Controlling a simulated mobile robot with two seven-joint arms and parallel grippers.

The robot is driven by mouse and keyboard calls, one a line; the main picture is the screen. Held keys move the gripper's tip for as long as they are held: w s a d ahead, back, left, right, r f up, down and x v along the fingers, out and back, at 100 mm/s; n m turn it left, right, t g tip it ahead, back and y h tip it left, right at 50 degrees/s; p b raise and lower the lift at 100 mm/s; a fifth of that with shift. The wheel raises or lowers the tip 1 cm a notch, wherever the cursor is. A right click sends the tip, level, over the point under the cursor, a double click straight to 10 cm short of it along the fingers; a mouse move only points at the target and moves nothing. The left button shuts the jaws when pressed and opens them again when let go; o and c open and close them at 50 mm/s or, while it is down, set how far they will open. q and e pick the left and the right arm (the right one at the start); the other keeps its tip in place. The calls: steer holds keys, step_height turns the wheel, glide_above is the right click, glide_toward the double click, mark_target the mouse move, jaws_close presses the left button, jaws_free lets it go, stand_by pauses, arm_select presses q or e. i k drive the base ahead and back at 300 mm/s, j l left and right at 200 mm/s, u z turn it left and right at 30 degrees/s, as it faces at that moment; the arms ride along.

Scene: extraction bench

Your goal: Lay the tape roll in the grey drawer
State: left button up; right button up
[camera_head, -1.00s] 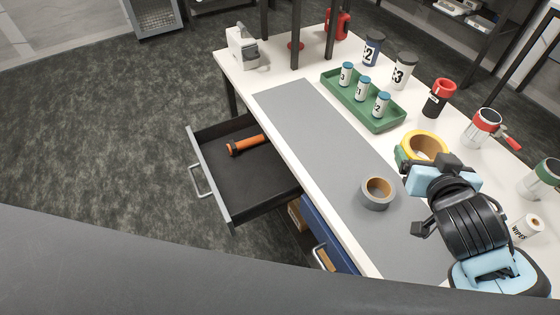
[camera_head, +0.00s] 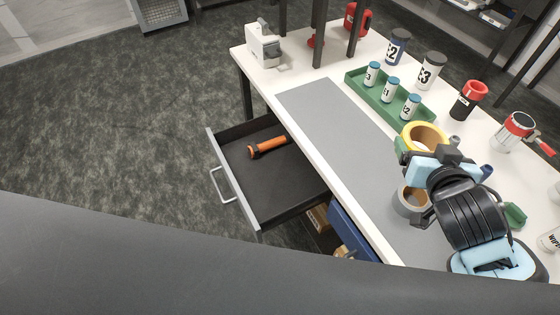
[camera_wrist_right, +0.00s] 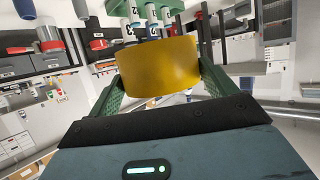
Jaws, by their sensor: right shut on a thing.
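The yellow tape roll (camera_head: 424,131), a wide ring with a tan inside, is held between the green fingers of my right gripper (camera_head: 422,142). The wrist view shows the same roll (camera_wrist_right: 158,70) filling the gap between both fingers. A grey tape roll (camera_head: 403,203) with a tan core lies on the grey mat, partly hidden by my right gripper. The grey drawer (camera_head: 285,185) stands open at the bench's left side, with a dark floor. My right gripper is over the bench, well to the right of the drawer. My left gripper is not in view.
An orange flashlight (camera_head: 268,147) lies in the far part of the drawer; its near part is bare. A green tray (camera_head: 372,96) holds several small bottles. A red-topped black container (camera_head: 468,100) stands beyond. The mat (camera_head: 330,115) is mostly clear.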

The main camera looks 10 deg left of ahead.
mark_target(278, 159)
steer(key=i+j, duration=0.1)
steer(key=j, duration=0.25)
steer(key=i+j, duration=0.1)
steer(key=j, duration=0.65)
steer(key=i+j, duration=0.15)
steer(key=j, duration=0.25)
